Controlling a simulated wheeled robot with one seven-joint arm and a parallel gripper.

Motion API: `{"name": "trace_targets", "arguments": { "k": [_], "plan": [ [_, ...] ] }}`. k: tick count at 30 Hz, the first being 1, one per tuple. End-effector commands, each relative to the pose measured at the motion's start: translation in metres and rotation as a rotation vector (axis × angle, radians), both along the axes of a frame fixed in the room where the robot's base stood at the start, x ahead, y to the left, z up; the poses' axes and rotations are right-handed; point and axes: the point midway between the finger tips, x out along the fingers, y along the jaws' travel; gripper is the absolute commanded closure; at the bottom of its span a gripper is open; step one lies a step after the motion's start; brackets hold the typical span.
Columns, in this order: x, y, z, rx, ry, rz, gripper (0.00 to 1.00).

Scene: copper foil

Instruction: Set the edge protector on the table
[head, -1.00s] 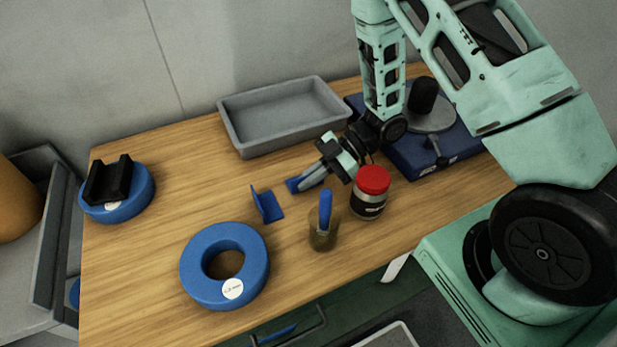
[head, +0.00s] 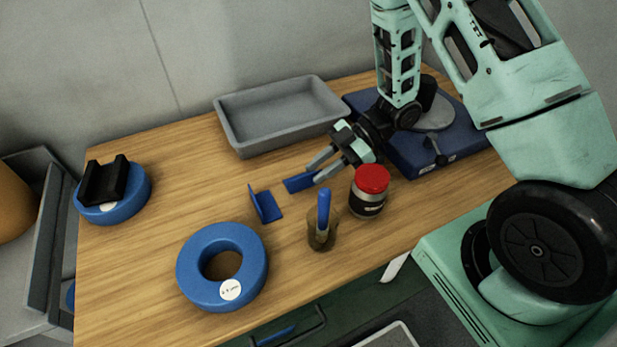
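Two blue angled pieces that look like edge protectors are on the wooden table (head: 150,262). One blue piece (head: 265,204) is L-shaped, with one flange standing up. The other blue piece (head: 297,183) lies just right of it, directly at my fingertips; its full shape is partly hidden by my gripper. My gripper (head: 313,175) is open, low over the table, with its two fingers spread and pointing left toward that second piece. I cannot tell whether a finger still touches it.
A red-lidded jar (head: 369,190) and a cup with a blue-handled tool (head: 322,228) stand close in front of my gripper. A grey tray (head: 232,133) is behind. A blue ring (head: 195,259), a blue roll with a black holder (head: 130,202) and a blue-based device (head: 462,152) surround them.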

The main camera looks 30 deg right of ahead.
Motion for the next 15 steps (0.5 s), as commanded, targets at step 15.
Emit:
{"name": "trace_targets", "arguments": {
  "k": [15],
  "plan": [
    [0.045,-0.001,0.034,-0.143,-0.127,-0.13,0.75]
  ]
}}
